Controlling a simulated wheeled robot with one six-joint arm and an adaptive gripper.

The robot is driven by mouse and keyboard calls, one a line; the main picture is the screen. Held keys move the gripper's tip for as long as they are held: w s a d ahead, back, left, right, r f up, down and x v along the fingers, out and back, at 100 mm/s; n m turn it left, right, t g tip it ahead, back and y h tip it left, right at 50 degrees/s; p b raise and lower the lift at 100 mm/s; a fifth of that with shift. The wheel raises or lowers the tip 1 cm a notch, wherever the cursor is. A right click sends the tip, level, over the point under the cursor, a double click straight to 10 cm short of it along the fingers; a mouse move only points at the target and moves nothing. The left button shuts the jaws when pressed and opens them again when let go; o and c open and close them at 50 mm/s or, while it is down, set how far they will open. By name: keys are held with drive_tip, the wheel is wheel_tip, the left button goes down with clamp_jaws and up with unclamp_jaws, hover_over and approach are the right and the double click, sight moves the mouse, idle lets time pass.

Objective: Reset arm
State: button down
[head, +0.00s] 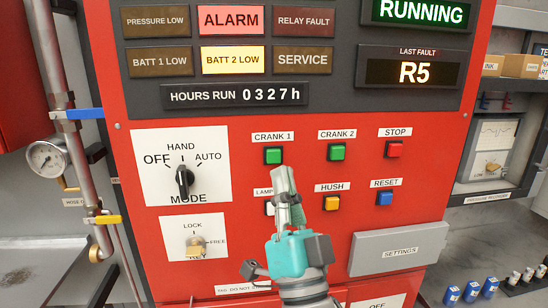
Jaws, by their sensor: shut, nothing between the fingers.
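My gripper (285,185) is in the head view, in front of the lower middle of the red control panel (330,105). Its fingers are shut and empty and point up, just below the green CRANK 1 button (273,156). It partly hides the lamp button (270,209) and its label. The gap between the fingertips and the panel cannot be told. The yellow HUSH button (332,203) and blue RESET button (384,198) are to the right of my gripper. The black mode knob (184,181) is to its left, pointing up near HAND.
The ALARM (231,20) and BATT 2 LOW (233,60) tiles are lit. The fault display (414,72) reads R5. A key switch (196,246) and a grey SETTINGS cover (398,248) flank my wrist. A pipe with a gauge (48,159) stands left; shelves are right.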

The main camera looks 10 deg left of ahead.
drive_tip(key=shift+f, duration=0.1)
drive_tip(key=s+d+f+n+g+h, duration=0.1)
drive_tip(key=s+d+f+g+h, duration=0.3)
drive_tip(key=f, duration=0.7)
drive_tip(key=s+d+f+t, duration=0.1)
drive_tip(key=s+d+f, duration=0.3)
drive_tip(key=f, duration=0.6)
drive_tip(key=s+d+f+n+g+h, duration=0.1)
drive_tip(key=s+d+f+g, duration=0.1)
drive_tip(key=d+f, duration=0.65)
drive_tip(key=s+d+f+g+h, duration=0.1)
drive_tip(key=s+d+f, duration=0.1)
drive_tip(key=s+f, duration=0.3)
drive_tip(key=s+d+f+g+h, duration=0.2)
drive_tip(key=s+f, duration=0.2)
drive_tip(key=s, duration=0.9)
drive_tip(key=s+d+f+n+g+h, duration=0.1)
drive_tip(key=s+f, duration=0.4)
drive_tip(key=s, duration=0.5)
drive_tip(key=shift+d+f+g+h, duration=0.3)
drive_tip(key=shift+d+g+h, duration=0.3)
drive_tip(key=shift+d+g, duration=0.1)
